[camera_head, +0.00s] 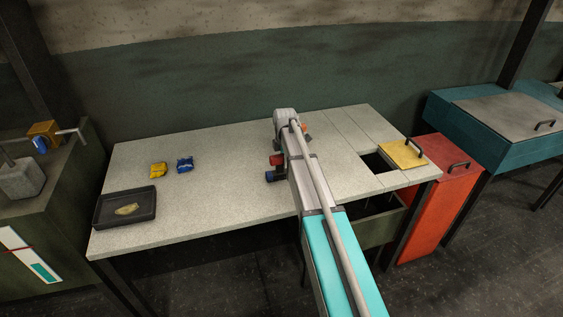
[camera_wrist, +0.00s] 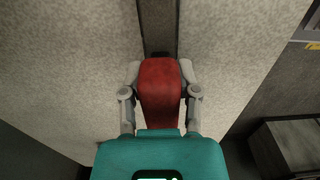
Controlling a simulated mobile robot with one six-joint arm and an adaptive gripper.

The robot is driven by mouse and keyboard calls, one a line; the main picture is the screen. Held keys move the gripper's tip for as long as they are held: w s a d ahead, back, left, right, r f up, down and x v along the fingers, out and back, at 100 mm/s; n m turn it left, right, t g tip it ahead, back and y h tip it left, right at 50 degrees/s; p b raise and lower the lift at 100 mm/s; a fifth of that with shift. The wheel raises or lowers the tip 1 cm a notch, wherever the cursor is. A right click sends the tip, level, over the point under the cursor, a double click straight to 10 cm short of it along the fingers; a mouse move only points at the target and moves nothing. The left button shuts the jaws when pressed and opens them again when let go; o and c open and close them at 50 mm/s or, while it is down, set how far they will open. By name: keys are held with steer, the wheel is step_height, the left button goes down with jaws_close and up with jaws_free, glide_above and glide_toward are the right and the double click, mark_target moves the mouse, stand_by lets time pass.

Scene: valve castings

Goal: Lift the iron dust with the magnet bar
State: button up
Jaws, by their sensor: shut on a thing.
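My gripper (camera_wrist: 160,72) is shut on a red block-shaped piece, seen in the wrist view as the red magnet bar (camera_wrist: 160,95), with one finger on each side. A dark strip lies beyond its far end; I cannot tell whether it is part of the bar or a gap behind it. In the head view, my arm hides the gripper and the bar. A black tray (camera_head: 103,213) stands at the table's left front corner with a small yellowish heap (camera_head: 126,209) in it. I cannot tell whether iron dust is in that heap.
A yellow piece (camera_head: 158,170) and a blue piece (camera_head: 185,164) lie on the pale table (camera_head: 230,150). A yellow lid with handle (camera_head: 402,154) lies by a square opening at the right. A red bin (camera_head: 437,200) stands beyond.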

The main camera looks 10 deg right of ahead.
steer(key=shift+d, duration=0.1)
stand_by(0.3)
steer(key=shift+d, duration=1.65)
steer(key=shift+w+r+p, duration=0.1)
steer(key=shift+r+p, duration=0.3)
steer(key=shift+p, duration=0.05)
steer(key=shift+r+p, duration=2.45)
steer(key=shift+r, duration=0.05)
step_height(320, 180, up, 3)
steer(key=p, duration=0.3)
